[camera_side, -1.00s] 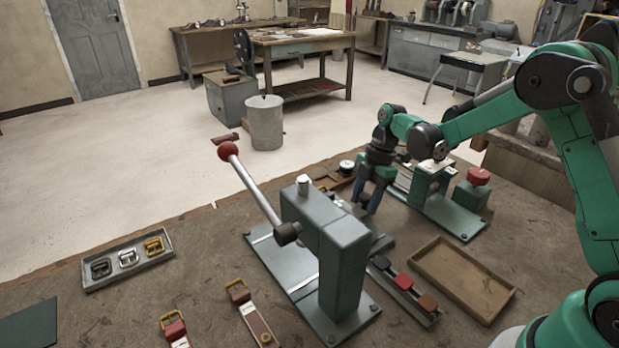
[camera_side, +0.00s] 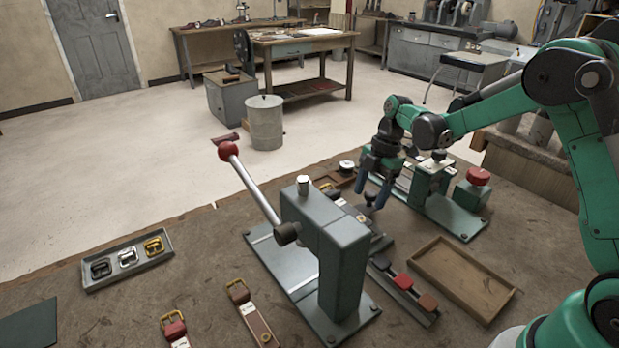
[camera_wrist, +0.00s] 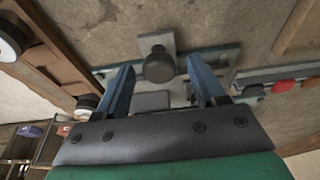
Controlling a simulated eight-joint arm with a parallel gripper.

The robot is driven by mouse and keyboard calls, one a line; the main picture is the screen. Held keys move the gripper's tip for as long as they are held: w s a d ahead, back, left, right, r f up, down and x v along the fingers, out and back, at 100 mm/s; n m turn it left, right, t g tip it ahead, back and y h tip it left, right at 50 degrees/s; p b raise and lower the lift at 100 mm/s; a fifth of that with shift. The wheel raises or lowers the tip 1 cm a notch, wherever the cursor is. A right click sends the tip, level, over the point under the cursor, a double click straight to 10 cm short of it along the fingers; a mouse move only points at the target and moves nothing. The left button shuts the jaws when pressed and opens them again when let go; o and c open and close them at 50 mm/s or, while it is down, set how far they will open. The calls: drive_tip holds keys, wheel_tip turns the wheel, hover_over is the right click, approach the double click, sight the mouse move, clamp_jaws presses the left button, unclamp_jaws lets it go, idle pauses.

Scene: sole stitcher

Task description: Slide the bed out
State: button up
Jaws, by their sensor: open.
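The grey bed (camera_wrist: 155,42) shows in the wrist view as a metal tab with a dark round knob (camera_wrist: 160,66) on it. In the side view the knob (camera_side: 370,198) stands behind the grey-green press (camera_side: 340,235), which hides much of the bed. My gripper (camera_side: 372,190) is open just above the knob. In the wrist view its two blue fingers (camera_wrist: 163,78) are spread, one on each side of the knob, with gaps to it. I cannot tell how far the bed is out of the press.
The press has a long lever with a red ball (camera_side: 228,151). A green fixture (camera_side: 435,190) with a red knob (camera_side: 478,177) stands right of my gripper. An empty wooden tray (camera_side: 463,279) lies in front.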

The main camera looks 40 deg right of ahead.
drive_tip(key=shift+a+v, duration=0.2)
drive_tip(key=shift+v, duration=0.65)
drive_tip(key=shift+a+v, duration=0.2)
drive_tip(key=shift+v, duration=0.65)
drive_tip(key=shift+a+v, duration=0.2)
drive_tip(key=shift+v, duration=0.6)
drive_tip(key=shift+r, duration=0.15)
drive_tip(key=a, duration=1.2)
drive_tip(key=s+d+r+m+t+h, duration=0.1)
drive_tip(key=s+d+r+m+t, duration=0.1)
drive_tip(key=s+m, duration=0.4)
drive_tip(key=s+d+r+m+t+h, duration=0.1)
drive_tip(key=s+m+t, duration=0.4)
drive_tip(key=m, duration=0.7)
wheel_tip(320, 180, up, 2)
drive_tip(key=shift+s+d+r+h, duration=0.15)
drive_tip(key=shift+s+d+h, duration=0.25)
drive_tip(key=shift+d, duration=0.3)
